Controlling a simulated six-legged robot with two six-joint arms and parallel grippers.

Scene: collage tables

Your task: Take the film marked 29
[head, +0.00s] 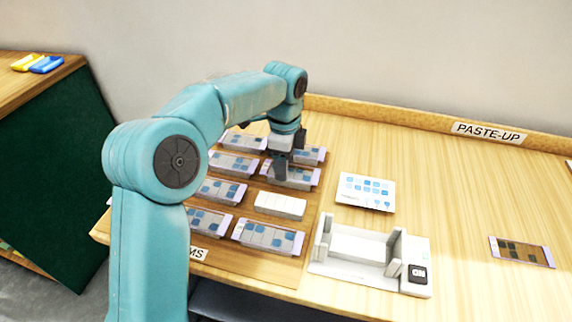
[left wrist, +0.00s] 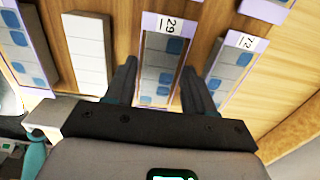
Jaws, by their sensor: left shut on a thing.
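The film marked 29 (left wrist: 151,72) is a clear strip with blue squares and a lilac, numbered end. It is seen between the two dark fingers of my left gripper (left wrist: 158,76) in the left wrist view. In the head view the film (head: 300,177) lies on a pale block in the row of films, partly hidden by my left gripper (head: 280,168). The left gripper is shut on this film from above, fingers at its two long sides. I cannot tell whether it is lifted. My right gripper is not in view.
The film marked 72 (left wrist: 236,62) lies close beside it. A bare white block (head: 280,205) is on the other side. Several more films surround these. A white holder (head: 362,245), a printed card (head: 366,191) and a lone film (head: 522,252) are to the right, with clear tabletop between.

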